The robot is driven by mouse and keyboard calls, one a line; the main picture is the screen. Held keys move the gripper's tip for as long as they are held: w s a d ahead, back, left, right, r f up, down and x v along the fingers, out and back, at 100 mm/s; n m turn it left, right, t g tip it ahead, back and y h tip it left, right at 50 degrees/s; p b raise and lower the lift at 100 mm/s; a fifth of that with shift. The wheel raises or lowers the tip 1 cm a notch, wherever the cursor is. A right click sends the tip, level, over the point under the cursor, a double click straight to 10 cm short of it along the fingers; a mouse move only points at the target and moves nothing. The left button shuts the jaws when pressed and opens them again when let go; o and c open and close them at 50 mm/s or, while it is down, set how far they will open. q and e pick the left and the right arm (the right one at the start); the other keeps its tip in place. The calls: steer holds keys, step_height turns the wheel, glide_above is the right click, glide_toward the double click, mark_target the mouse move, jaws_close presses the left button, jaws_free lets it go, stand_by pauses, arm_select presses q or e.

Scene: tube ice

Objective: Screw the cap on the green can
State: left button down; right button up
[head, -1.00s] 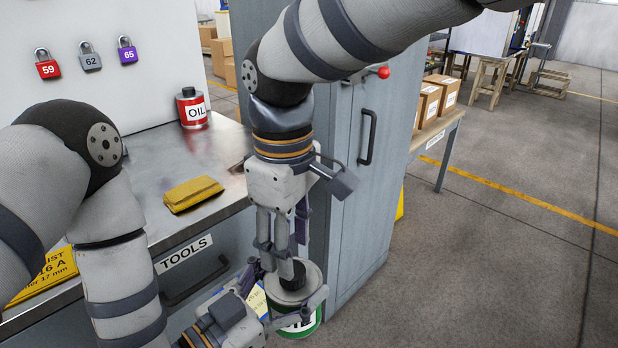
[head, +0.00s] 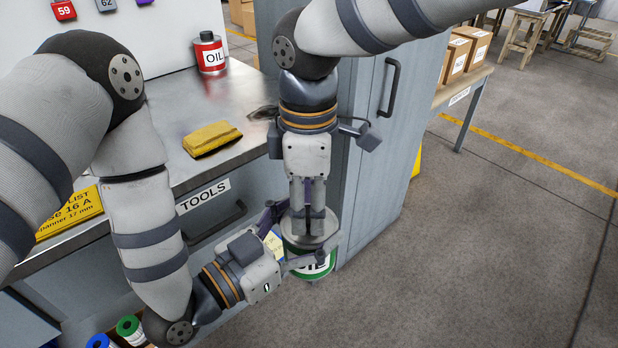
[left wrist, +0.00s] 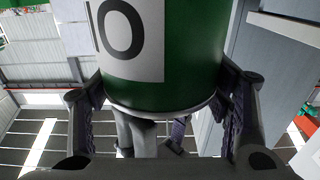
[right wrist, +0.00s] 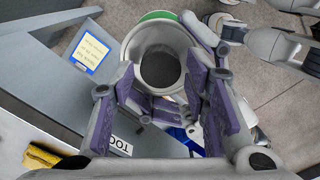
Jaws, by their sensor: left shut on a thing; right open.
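The green can (head: 316,266) has a white label and a grey metal top (head: 330,238). It is upright in front of the cabinet, and its green side fills the top of the left wrist view (left wrist: 200,45). My left gripper (head: 302,238) is shut on the can's body, one finger on each side (left wrist: 160,105). My right gripper (head: 308,213) points straight down over the can's top and is open. In the right wrist view, a dark round cap (right wrist: 160,68) sits at the middle of the top, close to the open fingers (right wrist: 170,95). I cannot tell whether they touch it.
A steel workbench (head: 165,125) stands at left with a yellow cloth (head: 211,138) and a red oil can (head: 209,52). A grey cabinet (head: 385,160) is just behind the green can. Coloured bottles (head: 130,328) are at bottom left.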

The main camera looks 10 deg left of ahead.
steer(key=shift+f, duration=0.6)
jaws_close()
steer(key=m, duration=0.8)
steer(key=shift+o, duration=1.2)
jaws_free()
